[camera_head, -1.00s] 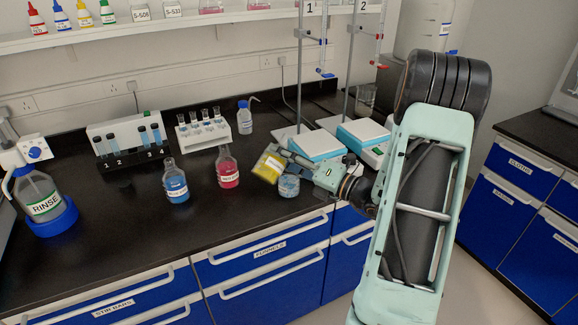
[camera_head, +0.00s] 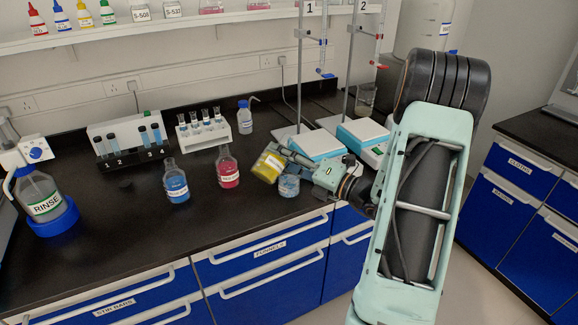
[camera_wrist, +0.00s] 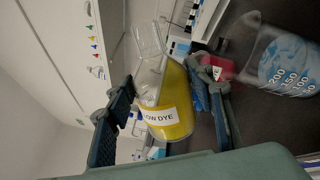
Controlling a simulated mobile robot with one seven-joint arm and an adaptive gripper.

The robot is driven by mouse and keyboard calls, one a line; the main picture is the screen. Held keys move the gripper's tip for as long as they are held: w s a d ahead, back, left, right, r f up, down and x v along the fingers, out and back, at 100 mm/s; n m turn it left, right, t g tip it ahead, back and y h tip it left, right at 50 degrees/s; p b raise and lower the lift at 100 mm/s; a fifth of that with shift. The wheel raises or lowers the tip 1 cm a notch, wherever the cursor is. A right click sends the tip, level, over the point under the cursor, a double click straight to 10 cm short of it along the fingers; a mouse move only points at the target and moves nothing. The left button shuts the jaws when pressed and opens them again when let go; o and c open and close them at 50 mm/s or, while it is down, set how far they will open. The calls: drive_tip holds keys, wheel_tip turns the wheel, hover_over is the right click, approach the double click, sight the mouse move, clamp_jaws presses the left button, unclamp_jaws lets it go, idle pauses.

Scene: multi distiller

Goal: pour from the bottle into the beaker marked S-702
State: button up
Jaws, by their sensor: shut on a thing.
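A flask-shaped bottle of yellow liquid (camera_head: 269,165) is tilted above the black bench, left of my wrist. My gripper (camera_head: 288,158) is shut on it. In the wrist view the yellow bottle (camera_wrist: 168,115) lies between the two fingers, its label partly reading "LOW DYE" and its clear neck pointing away. A clear beaker (camera_head: 289,186) stands on the bench just right of and below the bottle. In the wrist view the beaker (camera_wrist: 288,65) shows printed graduations at the right edge; I cannot read S-702 on it.
A red-liquid bottle (camera_head: 227,170) and a blue-liquid bottle (camera_head: 175,183) stand to the left. Behind are a tube rack (camera_head: 203,133), a wash bottle (camera_head: 244,118) and balances with stands (camera_head: 318,143).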

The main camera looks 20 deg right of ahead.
drive_tip(key=shift+a+f+m, duration=0.15)
drive_tip(key=shift+m, duration=0.85)
idle(1.8)
drive_tip(key=shift+s+a+f+m+p, duration=0.15)
drive_tip(key=shift+m+p, duration=0.3)
drive_tip(key=shift+p, duration=0.3)
drive_tip(key=shift+w+f+m+p, duration=0.1)
drive_tip(key=shift+m+p, duration=0.35)
drive_tip(key=shift+p, duration=0.3)
idle(1.0)
drive_tip(key=shift+f+m+p, duration=0.4)
drive_tip(key=shift+f+m, duration=0.2)
idle(1.7)
drive_tip(key=shift+r+n+b, duration=0.25)
drive_tip(key=shift+n+b, duration=0.15)
drive_tip(key=shift+b, duration=0.05)
drive_tip(key=shift+n+b, duration=0.7)
drive_tip(key=shift+b, duration=0.45)
drive_tip(key=shift+r, duration=0.5)
drive_tip(key=shift+n, duration=0.4)
